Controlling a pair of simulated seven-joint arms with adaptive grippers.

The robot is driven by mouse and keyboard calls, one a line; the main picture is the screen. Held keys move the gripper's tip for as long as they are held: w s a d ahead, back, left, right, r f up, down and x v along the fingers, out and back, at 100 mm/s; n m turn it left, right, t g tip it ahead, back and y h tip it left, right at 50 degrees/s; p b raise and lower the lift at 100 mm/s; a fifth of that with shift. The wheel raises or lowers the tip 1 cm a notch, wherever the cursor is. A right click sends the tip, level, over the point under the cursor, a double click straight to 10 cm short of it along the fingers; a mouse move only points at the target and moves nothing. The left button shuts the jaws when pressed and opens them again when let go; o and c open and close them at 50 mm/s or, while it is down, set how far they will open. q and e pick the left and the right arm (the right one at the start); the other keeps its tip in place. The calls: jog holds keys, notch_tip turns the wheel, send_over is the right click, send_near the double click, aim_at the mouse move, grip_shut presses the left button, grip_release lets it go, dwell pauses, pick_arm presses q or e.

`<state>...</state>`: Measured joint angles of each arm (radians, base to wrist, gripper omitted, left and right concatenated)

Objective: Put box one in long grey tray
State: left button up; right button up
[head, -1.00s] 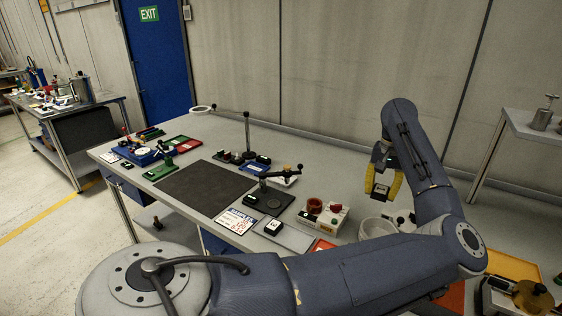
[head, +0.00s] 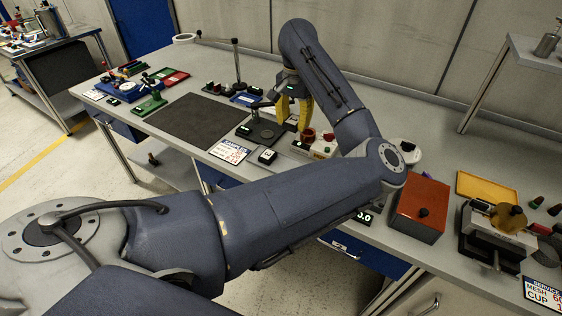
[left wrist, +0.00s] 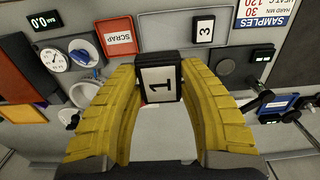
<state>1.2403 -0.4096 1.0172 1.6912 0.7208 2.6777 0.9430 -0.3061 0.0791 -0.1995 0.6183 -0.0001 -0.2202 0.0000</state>
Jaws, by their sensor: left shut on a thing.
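Box one (left wrist: 160,82), a small black block with a white "1" label, is between the yellow fingers of my left gripper (left wrist: 160,74) in the left wrist view. My right gripper is not in view.
A samples card (head: 230,151) and a dark mat (head: 200,120) lie to the left. A red scrap tray (left wrist: 118,36) shows in the wrist view.

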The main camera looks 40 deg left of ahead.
aim_at(292, 165)
pick_arm(q)
notch_tip(292, 165, down, 18)
jog(key=shift+f, duration=0.2)
dwell(0.5)
jog(key=shift+f, duration=0.15)
jog(key=o, duration=1.1)
notch_tip(292, 165, up, 12)
dwell(0.4)
